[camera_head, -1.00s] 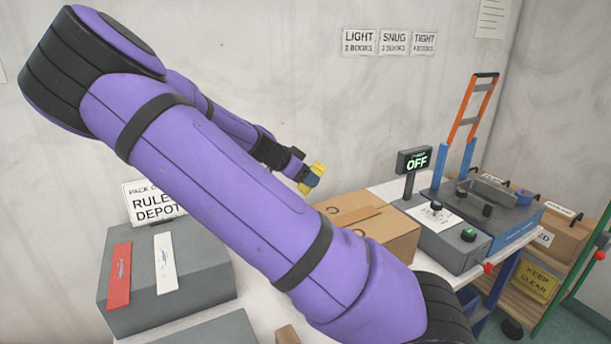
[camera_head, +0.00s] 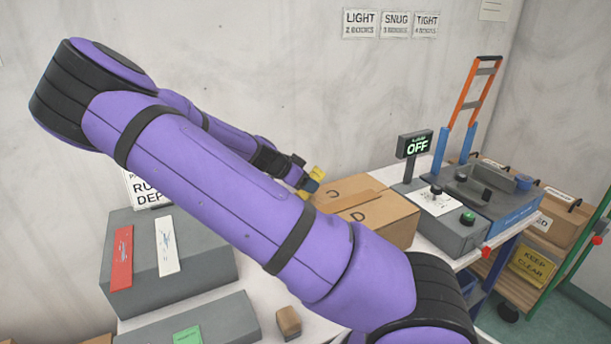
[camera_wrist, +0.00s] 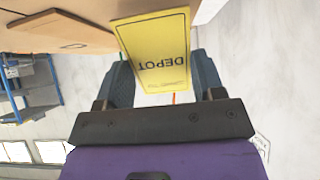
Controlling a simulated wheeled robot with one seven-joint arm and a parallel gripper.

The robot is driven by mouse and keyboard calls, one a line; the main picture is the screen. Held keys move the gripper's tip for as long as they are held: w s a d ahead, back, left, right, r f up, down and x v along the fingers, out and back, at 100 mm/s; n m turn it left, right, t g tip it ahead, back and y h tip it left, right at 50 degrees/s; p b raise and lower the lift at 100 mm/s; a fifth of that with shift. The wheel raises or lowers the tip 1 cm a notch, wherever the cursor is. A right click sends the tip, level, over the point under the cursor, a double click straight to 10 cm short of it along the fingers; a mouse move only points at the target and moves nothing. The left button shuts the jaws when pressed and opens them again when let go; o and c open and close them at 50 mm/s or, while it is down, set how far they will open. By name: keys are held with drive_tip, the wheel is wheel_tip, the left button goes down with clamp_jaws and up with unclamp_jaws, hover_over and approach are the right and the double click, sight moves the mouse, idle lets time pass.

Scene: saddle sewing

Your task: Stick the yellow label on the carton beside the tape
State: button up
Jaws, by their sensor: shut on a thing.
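My gripper (camera_head: 309,187) is shut on the yellow label (camera_wrist: 155,52), which reads DEPOT and appears upside down between the fingers in the wrist view. In the head view the label (camera_head: 317,174) is a small yellow patch at the gripper's tip. The carton (camera_head: 385,222) is brown, with a strip of tape along its top and dark marks beside it. The gripper is at the carton's far left edge, close to its top. The carton (camera_wrist: 60,32) also shows at the upper left of the wrist view. I cannot tell whether the label touches it.
A grey box (camera_head: 175,265) with a red and a white strip stands at left. A small wooden block (camera_head: 288,322) lies on the white table. The control box with an OFF display (camera_head: 416,146) stands right of the carton. My arm crosses the middle.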

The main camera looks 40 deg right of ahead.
drive_tip(key=shift+f, duration=0.25)
drive_tip(key=o, duration=1.1)
drive_tip(key=shift+s+d+r, duration=0.2)
drive_tip(key=shift+d+r, duration=0.6)
drive_tip(key=shift+r, duration=0.15)
drive_tip(key=shift+s+d+r, duration=0.2)
drive_tip(key=shift+d+r, duration=0.6)
drive_tip(key=shift+r, duration=0.1)
drive_tip(key=shift+s+d+r, duration=0.2)
drive_tip(key=shift+d+r, duration=0.6)
drive_tip(key=shift+r, duration=0.15)
drive_tip(key=shift+r, duration=0.1)
